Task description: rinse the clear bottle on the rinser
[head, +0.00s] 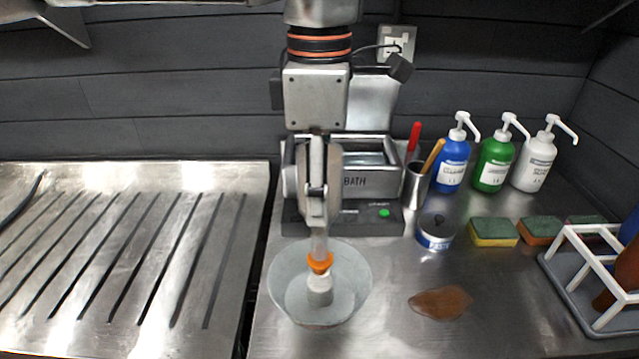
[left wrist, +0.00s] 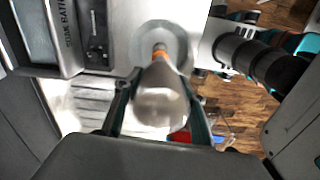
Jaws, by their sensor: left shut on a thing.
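My left gripper (head: 319,212) is shut on the clear bottle (head: 320,245) and holds it mouth down. The bottle's neck has an orange ring and is right above the short pale post in the middle of the rinser (head: 284,290), a round grey bowl on the counter. I cannot tell whether the mouth touches the post. In the left wrist view the bottle (left wrist: 160,98) sits between the fingers (left wrist: 158,105), its orange neck pointing to the rinser bowl (left wrist: 178,40). The fingers hide much of the bottle in the head view. My right gripper is not clearly seen.
An amber puddle (head: 440,302) lies right of the rinser.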

